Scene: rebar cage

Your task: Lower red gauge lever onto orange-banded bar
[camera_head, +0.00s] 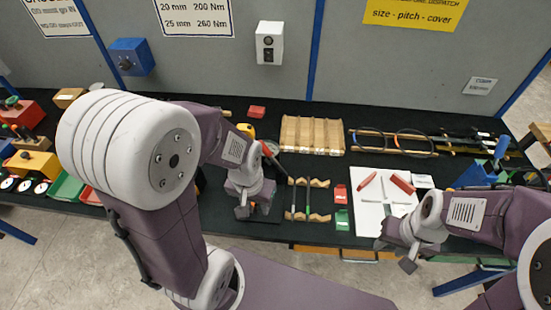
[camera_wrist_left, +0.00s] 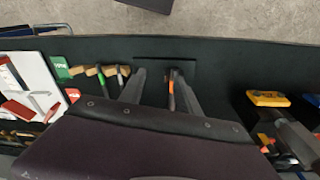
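My left gripper (camera_head: 254,210) is over the black bench, left of the wooden rests. In the left wrist view its two fingers (camera_wrist_left: 160,90) are apart. A dark bar with an orange band (camera_wrist_left: 172,88) shows between them, closer to the right finger; contact cannot be told. A thin red-tipped dark piece (camera_head: 268,150) shows behind the left gripper in the head view; I cannot tell whether it is the gauge lever. Red gauge-like pieces (camera_head: 402,183) lie on a white board (camera_head: 372,213). My right gripper (camera_head: 396,254) is open and empty at the board's front edge.
Notched wooden rests (camera_head: 317,183) carry bars, one green-banded. Red (camera_head: 341,194) and green cards (camera_head: 342,220) lie beside them. A wooden rack (camera_head: 312,135) and hoops (camera_head: 394,142) are further back. A yellow-topped tool (camera_wrist_left: 268,98) is right in the wrist view.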

